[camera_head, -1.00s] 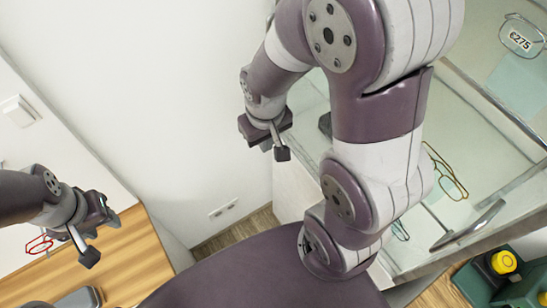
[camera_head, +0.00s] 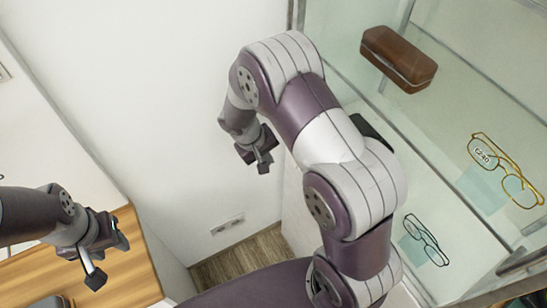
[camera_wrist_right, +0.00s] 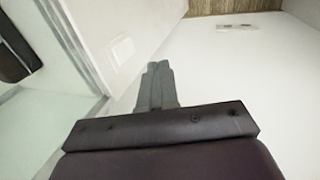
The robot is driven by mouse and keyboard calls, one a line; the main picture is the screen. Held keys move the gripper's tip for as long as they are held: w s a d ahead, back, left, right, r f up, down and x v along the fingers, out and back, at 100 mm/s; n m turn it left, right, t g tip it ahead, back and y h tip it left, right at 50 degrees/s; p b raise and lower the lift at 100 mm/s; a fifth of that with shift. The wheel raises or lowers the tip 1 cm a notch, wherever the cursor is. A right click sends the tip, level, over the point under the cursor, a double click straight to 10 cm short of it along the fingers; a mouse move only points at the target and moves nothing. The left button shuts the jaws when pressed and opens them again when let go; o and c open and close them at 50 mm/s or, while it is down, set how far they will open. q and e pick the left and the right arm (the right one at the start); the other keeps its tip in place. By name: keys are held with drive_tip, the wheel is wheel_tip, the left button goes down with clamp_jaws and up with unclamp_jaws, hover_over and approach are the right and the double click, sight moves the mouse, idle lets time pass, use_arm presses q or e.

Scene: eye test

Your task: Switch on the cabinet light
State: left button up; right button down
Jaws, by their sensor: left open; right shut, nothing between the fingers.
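The glass display cabinet (camera_head: 445,110) stands on the right in the head view, and no lit lamp can be made out in it. In the right wrist view a faint white plate (camera_wrist_right: 121,50) sits on a pale panel just beyond my fingertips; it looks like a switch, but its state cannot be told. My right gripper (camera_head: 262,162) is shut and empty, left of the cabinet in front of the white wall. Its closed fingers also show in the wrist view (camera_wrist_right: 157,84). My left gripper (camera_head: 108,256) is open and empty over the wooden top at lower left.
A brown case (camera_head: 399,59), gold-framed glasses (camera_head: 507,172) and dark-framed glasses (camera_head: 426,240) are in the cabinet. A wall socket (camera_head: 228,224) is low on the wall. A white wall plate (camera_head: 3,73) is cut off at the left edge. The wooden top (camera_head: 140,272) lies below my left gripper.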

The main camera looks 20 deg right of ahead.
drive_tip(key=d+f, duration=0.6)
drive_tip(key=f, duration=0.2)
drive_tip(key=shift+w+d, duration=0.25)
drive_tip(key=shift+w, duration=0.05)
drive_tip(key=shift+d+h+b, duration=0.2)
drive_tip(key=shift+h+b, duration=0.1)
drive_tip(key=shift+b, duration=0.8)
